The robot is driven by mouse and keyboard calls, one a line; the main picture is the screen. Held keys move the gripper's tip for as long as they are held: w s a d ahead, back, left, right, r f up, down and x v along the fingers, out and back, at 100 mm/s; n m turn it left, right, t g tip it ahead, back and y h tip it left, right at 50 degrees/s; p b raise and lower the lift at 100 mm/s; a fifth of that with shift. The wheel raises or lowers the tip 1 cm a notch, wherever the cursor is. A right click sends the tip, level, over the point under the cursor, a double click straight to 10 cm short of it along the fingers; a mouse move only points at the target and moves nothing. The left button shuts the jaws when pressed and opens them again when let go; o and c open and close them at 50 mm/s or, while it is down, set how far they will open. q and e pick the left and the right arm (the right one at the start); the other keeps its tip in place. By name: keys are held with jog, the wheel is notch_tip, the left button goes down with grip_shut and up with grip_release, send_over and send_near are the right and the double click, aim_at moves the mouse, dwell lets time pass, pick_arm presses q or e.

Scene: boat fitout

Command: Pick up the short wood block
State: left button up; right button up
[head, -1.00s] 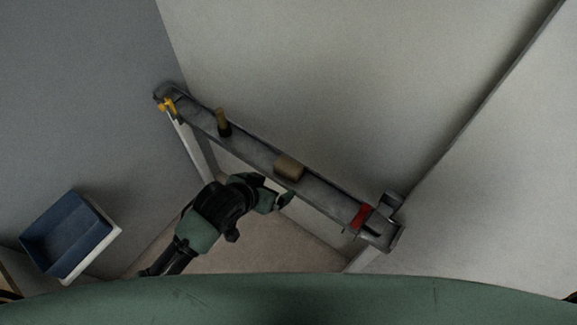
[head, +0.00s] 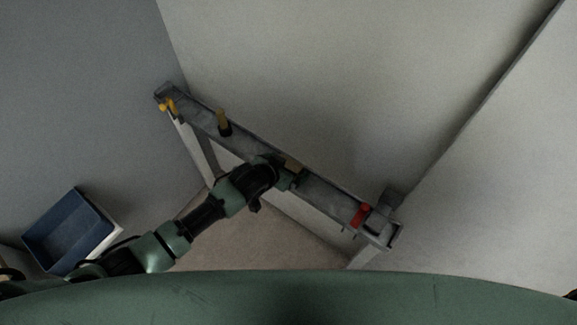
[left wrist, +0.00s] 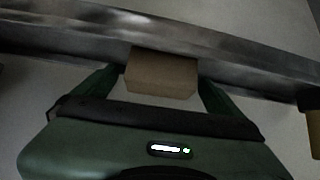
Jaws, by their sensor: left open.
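The short wood block (head: 293,166) is a tan block on the narrow grey shelf (head: 325,193), around its middle. My left gripper (head: 288,175) is at the block and hides part of it in the head view. In the left wrist view the block (left wrist: 162,73) sits between the two green fingers of my open left gripper (left wrist: 160,88), one finger on each side. I cannot tell whether either finger touches it. My right gripper is not in view.
On the shelf stand a dark-based brush-like item with a tan handle (head: 222,120), a yellow tool (head: 168,105) at the left end and a red item (head: 361,214) near the right end. A wall rises behind. A blue tray (head: 68,232) is at lower left.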

pick_arm(q)
jog(key=shift+w+d+f, duration=0.2)
jog(key=shift+w+f, duration=0.05)
jog(key=shift+f, duration=0.05)
jog(key=c, duration=1.5)
